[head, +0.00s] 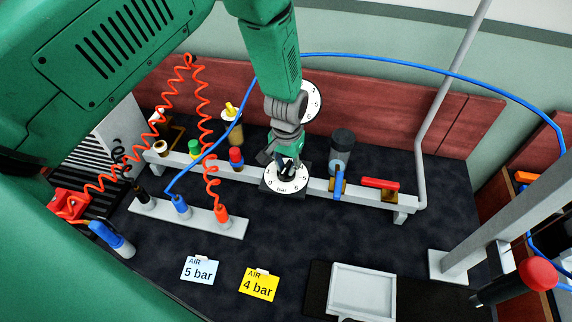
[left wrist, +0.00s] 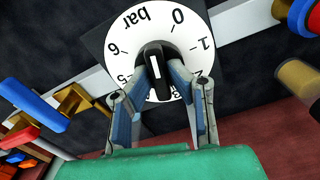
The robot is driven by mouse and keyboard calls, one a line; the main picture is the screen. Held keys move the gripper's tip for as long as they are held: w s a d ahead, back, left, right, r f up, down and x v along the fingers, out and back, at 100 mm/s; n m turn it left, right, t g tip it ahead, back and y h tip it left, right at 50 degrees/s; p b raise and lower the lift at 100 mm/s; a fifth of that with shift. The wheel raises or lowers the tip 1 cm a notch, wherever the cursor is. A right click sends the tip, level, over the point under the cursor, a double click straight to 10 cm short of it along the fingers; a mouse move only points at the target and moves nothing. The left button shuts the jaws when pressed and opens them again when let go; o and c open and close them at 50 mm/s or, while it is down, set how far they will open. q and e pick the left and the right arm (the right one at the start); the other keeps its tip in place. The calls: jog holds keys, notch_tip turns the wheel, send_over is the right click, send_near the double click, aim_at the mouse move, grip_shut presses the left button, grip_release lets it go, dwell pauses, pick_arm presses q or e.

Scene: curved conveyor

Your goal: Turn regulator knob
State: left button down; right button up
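The regulator knob (left wrist: 154,66) is black with a white mark, at the centre of a round white dial (left wrist: 186,60) on a dark square plate. The dial reads "bar" with numbers such as 0, 1 and 6. In the head view the dial (head: 285,187) is mid-scene, and my left gripper (head: 287,164) comes down over it, hiding much of the knob. In the left wrist view the two blue-grey fingertips (left wrist: 155,72) flank the knob closely and appear shut on it. My right gripper is not in view.
A grey rail (head: 240,175) carries coloured fittings and valves. A clear cylinder (head: 342,150) stands right of the dial. Red coiled hoses (head: 207,130) and a blue hose (head: 400,64) cross the scene.

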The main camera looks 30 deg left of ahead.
pick_arm(q)
jog(key=shift+d, duration=0.3)
jog(key=shift+a+m, duration=0.3)
jog(key=shift+a, duration=0.2)
jog(key=m, duration=0.2)
jog(key=shift+d+r+m, duration=0.1)
jog(key=shift+d+m, duration=0.25)
jog(key=shift+m, duration=0.05)
jog(key=m, duration=0.3)
jog(key=shift+a+m, duration=0.25)
jog(key=shift+m, duration=0.05)
jog(key=m, duration=0.2)
jog(key=shift+d+m, duration=0.15)
jog(key=shift+m, duration=0.25)
jog(key=m, duration=0.3)
jog(key=shift+m, duration=0.4)
jog(key=m, duration=0.5)
jog(key=shift+w, duration=0.1)
jog(key=m, duration=0.5)
jog(key=shift+p, duration=0.4)
jog(key=shift+w+r+m, duration=0.1)
jog(key=shift+m, duration=0.2)
